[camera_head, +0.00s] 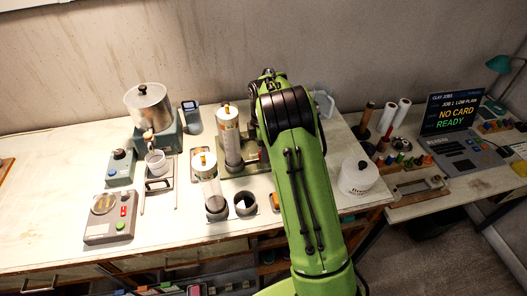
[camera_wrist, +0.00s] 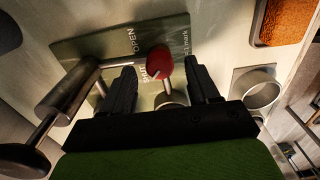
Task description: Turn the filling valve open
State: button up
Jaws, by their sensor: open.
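In the wrist view, a valve lever with a red knob (camera_wrist: 159,60) stands on a grey-green plate (camera_wrist: 84,48) marked OPEN and SHUT. The SHUT lettering lies close beside the lever; OPEN lies further up and left. My gripper (camera_wrist: 161,80) is open, with one black finger on each side of the lever. Gaps show between both fingers and the lever, and nothing is held. In the head view, my green arm hides the gripper and the valve. Part of the greenish station base (camera_head: 252,164) shows beside a clear upright cylinder (camera_head: 231,138).
In the wrist view, a metal cylinder with a black-knobbed handle (camera_wrist: 66,99) stands close left of my fingers. A round metal cup (camera_wrist: 262,90) and an orange-filled tray (camera_wrist: 284,22) lie right. In the head view, a white tub (camera_head: 357,178) stands right of my arm.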

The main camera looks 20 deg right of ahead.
jog(key=shift+f, duration=0.7)
jog(key=c, duration=1)
jog(key=shift+c, duration=0.2)
jog(key=shift+r+m, duration=0.1)
jog(key=shift+m, duration=0.3)
jog(key=m+p, duration=0.1)
jog(key=m, duration=0.2)
jog(key=shift+m, duration=0.3)
jog(key=m, duration=0.4)
jog(key=shift+p, duration=0.3)
jog(key=m, duration=0.5)
jog(key=shift+m, duration=2.3)
jog(key=shift+w+p, duration=0.1)
jog(key=shift+p, duration=0.2)
